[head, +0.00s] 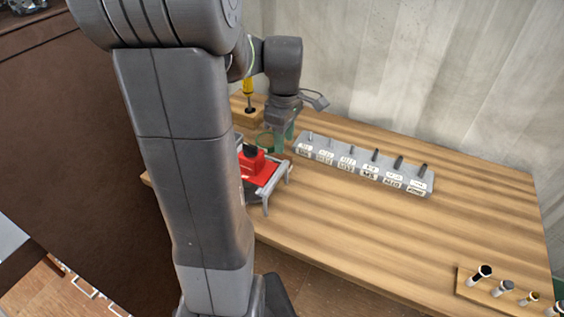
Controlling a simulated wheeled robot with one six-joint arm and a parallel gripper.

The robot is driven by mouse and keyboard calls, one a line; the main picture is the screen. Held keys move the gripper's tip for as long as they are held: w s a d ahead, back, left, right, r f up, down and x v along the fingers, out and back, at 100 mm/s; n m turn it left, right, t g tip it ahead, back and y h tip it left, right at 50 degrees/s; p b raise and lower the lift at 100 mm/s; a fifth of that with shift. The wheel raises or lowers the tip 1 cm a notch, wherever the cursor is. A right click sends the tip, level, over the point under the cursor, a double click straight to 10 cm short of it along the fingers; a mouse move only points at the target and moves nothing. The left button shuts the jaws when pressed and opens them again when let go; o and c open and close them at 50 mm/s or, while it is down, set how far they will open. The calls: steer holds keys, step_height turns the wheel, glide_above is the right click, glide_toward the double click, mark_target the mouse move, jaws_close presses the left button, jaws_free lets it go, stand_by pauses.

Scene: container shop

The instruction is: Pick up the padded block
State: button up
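My gripper (278,140) points down over the back left of the wooden table, behind a red block with a black top (255,164). Its greenish fingertips look apart, with nothing clearly seen between them. The red block sits in a grey frame (273,186) with raised rails, partly hidden behind my arm. I cannot tell for sure whether this red block is the padded block. No other thing in view is clearly a padded block.
A grey rack (365,171) with several labelled upright bits stands right of my gripper. A yellow-handled screwdriver (248,88) stands in a wooden holder at the back left. A wooden strip (480,289) with sockets lies front right. The table's right middle (450,225) is clear.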

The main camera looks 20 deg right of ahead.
mark_target(283, 157)
step_height(283, 157, down, 2)
steer(key=shift+s+f, duration=0.1)
steer(key=shift+s, duration=0.05)
steer(key=f, duration=0.5)
steer(key=shift+a+f, duration=0.25)
steer(key=c, duration=0.7)
